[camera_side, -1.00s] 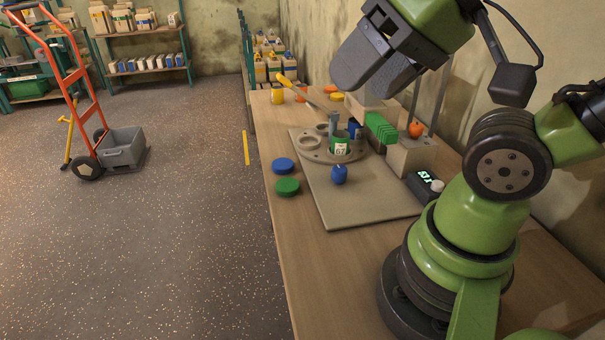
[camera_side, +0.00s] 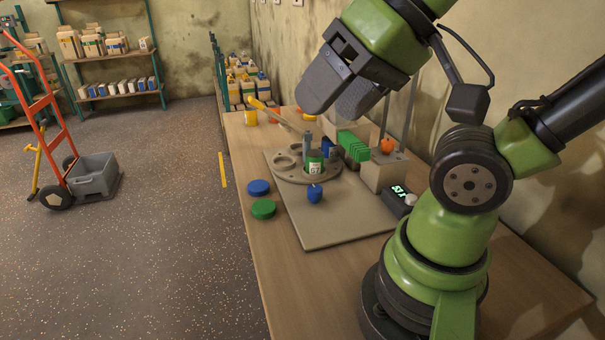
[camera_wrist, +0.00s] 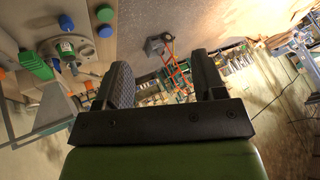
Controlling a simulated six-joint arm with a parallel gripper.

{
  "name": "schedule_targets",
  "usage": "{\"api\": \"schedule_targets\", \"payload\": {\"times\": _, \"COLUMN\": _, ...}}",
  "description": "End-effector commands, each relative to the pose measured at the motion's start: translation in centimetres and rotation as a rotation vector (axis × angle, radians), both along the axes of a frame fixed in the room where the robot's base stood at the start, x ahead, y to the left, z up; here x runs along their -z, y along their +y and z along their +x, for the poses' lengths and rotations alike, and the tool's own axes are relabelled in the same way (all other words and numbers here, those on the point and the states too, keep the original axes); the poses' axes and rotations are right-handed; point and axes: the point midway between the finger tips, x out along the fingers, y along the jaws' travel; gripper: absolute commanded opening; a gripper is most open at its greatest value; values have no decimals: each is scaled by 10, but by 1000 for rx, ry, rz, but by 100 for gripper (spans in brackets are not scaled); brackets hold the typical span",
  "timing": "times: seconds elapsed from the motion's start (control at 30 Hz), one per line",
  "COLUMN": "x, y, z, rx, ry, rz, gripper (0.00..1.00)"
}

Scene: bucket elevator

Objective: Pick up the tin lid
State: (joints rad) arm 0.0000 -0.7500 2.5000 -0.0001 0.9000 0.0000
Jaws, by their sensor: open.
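Two flat round lids lie side by side on the wooden table left of the board: a blue lid (camera_side: 259,187) and a green lid (camera_side: 263,209). I cannot tell which one the task means by the tin lid. In the wrist view, the blue lid (camera_wrist: 105,31) and green lid (camera_wrist: 104,12) are at the upper left. My gripper (camera_side: 334,104) is open and empty, high above the table, up and right of both lids. In the wrist view, nothing is between its fingers (camera_wrist: 160,72).
A beige board (camera_side: 335,222) carries a round holder (camera_side: 286,174) with a labelled green tin (camera_side: 315,165). A blue knob-shaped piece (camera_side: 315,193) stands in front. Green plates (camera_side: 354,146) and a display box (camera_side: 399,201) are to the right. The table left-front is clear.

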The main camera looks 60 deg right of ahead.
Motion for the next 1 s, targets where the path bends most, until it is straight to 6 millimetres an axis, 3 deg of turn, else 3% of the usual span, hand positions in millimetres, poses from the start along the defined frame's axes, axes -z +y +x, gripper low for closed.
{"api": "schedule_targets", "payload": {"times": 0.17, "x": -1, "y": -2, "z": 6, "rx": 4, "ry": 14, "rz": -6, "gripper": 64}}
{"api": "schedule_targets", "payload": {"times": 0.27, "x": -1, "y": -6, "z": 21, "rx": 14, "ry": 56, "rz": -24, "gripper": 64}}
{"api": "schedule_targets", "payload": {"times": 0.53, "x": 23, "y": -38, "z": 101, "rx": 45, "ry": 244, "rz": -98, "gripper": 64}}
{"api": "schedule_targets", "payload": {"times": 0.67, "x": 53, "y": -59, "z": 138, "rx": 53, "ry": 339, "rz": -125, "gripper": 64}}
{"api": "schedule_targets", "payload": {"times": 0.8, "x": 99, "y": -84, "z": 170, "rx": 54, "ry": 443, "rz": -146, "gripper": 64}}
{"api": "schedule_targets", "payload": {"times": 1.0, "x": 169, "y": -114, "z": 193, "rx": 47, "ry": 566, "rz": -161, "gripper": 64}}
